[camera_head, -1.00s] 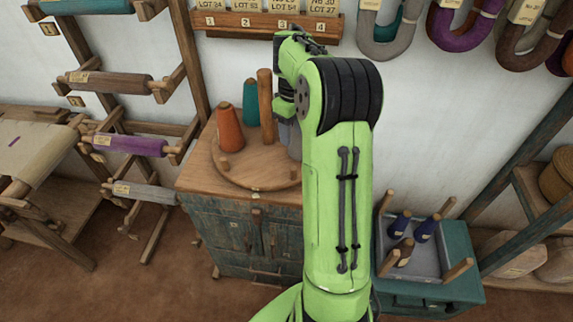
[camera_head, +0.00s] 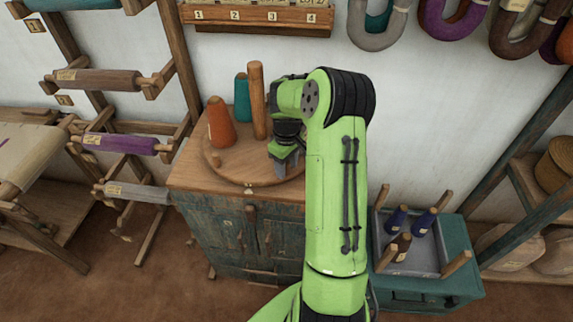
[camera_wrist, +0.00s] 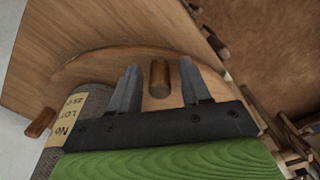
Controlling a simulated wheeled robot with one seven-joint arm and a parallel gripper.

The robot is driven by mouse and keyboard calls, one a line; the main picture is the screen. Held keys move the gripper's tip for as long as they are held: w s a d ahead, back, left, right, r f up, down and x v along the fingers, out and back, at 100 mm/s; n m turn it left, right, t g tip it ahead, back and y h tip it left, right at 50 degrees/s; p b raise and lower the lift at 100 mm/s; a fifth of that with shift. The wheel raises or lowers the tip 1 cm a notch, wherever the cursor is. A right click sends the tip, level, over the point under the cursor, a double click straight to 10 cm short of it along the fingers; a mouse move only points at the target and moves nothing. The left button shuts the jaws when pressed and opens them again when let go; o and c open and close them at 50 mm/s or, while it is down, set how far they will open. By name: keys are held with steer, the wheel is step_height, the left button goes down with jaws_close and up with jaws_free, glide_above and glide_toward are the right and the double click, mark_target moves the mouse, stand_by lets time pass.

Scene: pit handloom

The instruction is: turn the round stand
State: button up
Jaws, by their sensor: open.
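The round stand (camera_head: 232,168) is a flat wooden disc on top of a cabinet. It carries an orange cone (camera_head: 221,124), a teal cone (camera_head: 242,98) and a tall wooden post (camera_head: 258,105). A short peg (camera_head: 215,160) stands at its left rim. My gripper (camera_head: 285,168) is low over the disc's right front part. In the wrist view my gripper (camera_wrist: 161,88) is open, with a short wooden peg (camera_wrist: 160,78) of the stand between its fingers. I cannot tell whether either finger touches it. A grey labelled cone (camera_wrist: 88,105) is close beside the left finger.
The cabinet (camera_head: 235,225) stands against the wall, with a rack of yarn rollers (camera_head: 120,145) to its left. A teal-framed box (camera_head: 440,285) with several small spools is at the right. A numbered label shelf (camera_head: 258,17) hangs above.

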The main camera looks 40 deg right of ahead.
jaws_close()
steer(key=shift+a, duration=0.2)
